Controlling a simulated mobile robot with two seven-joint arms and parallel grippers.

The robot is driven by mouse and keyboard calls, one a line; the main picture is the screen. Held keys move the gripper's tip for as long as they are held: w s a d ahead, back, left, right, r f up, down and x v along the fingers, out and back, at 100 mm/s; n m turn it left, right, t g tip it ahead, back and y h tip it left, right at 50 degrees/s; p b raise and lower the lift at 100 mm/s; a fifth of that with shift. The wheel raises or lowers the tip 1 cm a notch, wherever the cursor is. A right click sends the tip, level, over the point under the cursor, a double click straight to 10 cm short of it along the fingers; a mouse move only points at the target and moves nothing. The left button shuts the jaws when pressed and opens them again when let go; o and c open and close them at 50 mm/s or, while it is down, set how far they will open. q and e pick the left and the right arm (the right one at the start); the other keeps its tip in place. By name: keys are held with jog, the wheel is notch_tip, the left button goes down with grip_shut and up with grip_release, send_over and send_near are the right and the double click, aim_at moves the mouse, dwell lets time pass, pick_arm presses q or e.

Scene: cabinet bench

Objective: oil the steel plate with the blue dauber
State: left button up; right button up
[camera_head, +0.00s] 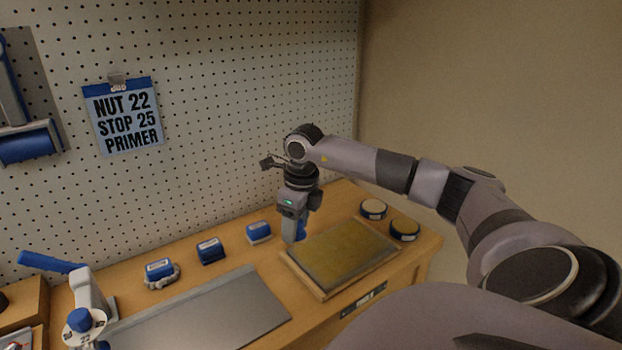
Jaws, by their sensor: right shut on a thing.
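My right gripper (295,232) points down at the left back corner of the shallow wooden tray with the yellowish pad (345,250). It is shut on a blue thing (301,229), likely the blue dauber, mostly hidden by the fingers. I cannot tell whether this touches the pad. The bare grey steel plate (215,312) lies flat on the bench, left of and in front of the tray. My left gripper is not in view.
Blue blocks stand along the back: one at left (159,268), one in the middle (210,250) and one nearer the gripper (259,232). Two round tins (373,209) (404,229) stand right of the tray. A grey device with a blue lever (92,294) stands front left. A pegboard (220,110) rises behind.

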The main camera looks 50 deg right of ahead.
jog(key=shift+r, duration=1.1)
